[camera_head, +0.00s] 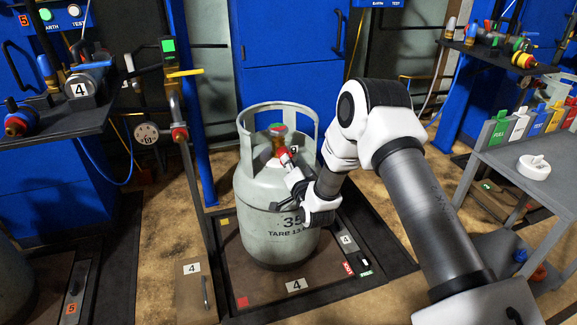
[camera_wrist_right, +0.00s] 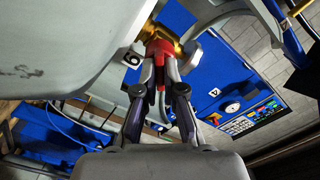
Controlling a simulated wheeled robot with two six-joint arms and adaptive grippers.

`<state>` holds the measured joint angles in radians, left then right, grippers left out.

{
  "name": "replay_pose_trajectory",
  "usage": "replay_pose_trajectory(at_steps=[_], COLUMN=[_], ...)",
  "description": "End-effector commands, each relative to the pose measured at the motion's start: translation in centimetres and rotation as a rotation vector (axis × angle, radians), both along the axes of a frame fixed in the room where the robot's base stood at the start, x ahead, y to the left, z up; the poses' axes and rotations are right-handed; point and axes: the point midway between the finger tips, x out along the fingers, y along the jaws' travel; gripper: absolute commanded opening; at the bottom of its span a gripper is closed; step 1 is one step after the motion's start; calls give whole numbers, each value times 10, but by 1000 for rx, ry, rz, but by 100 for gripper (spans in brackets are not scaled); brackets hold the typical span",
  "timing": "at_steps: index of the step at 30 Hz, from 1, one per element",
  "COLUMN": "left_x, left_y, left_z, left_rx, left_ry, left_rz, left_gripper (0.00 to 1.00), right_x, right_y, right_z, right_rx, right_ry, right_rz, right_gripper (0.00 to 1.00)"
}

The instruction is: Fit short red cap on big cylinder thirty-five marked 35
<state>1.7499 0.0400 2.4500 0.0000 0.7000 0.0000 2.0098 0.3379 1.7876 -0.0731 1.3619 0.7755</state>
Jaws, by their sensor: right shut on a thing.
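The big grey cylinder (camera_head: 262,215) marked 35 stands upright on the platform marked 4. Its brass valve (camera_head: 276,145) sits inside the collar; the valve also shows in the right wrist view (camera_wrist_right: 177,47). My right gripper (camera_head: 286,172) reaches in at the collar opening. It is shut on the short red cap (camera_head: 284,156), which shows between the fingertips in the right wrist view (camera_wrist_right: 160,52). The cap is right at the brass valve outlet; I cannot tell whether it is seated on it. My left gripper is not in view.
The collar (camera_head: 244,135) surrounds the valve closely. A grey bench (camera_head: 520,160) with a white round object (camera_head: 534,167) stands at the right. A dark shelf (camera_head: 60,125) with tools is at the left. A blue cabinet (camera_head: 290,85) stands behind the cylinder.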

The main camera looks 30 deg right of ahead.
Motion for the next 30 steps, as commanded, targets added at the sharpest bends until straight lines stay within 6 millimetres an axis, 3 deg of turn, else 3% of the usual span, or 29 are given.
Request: replay_pose_trajectory(at_steps=[8, 18, 30], left_x=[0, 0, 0], left_y=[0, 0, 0], left_z=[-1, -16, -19], left_rx=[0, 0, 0], left_ry=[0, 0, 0], left_rz=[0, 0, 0], left_gripper=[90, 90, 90], right_x=[0, 0, 0], right_y=[0, 0, 0], right_z=[-1, -2, -2], right_rx=[14, 274, 322], right_ry=[-1, -64, -75], right_rz=[0, 0, 0], right_gripper=[0, 0, 0])
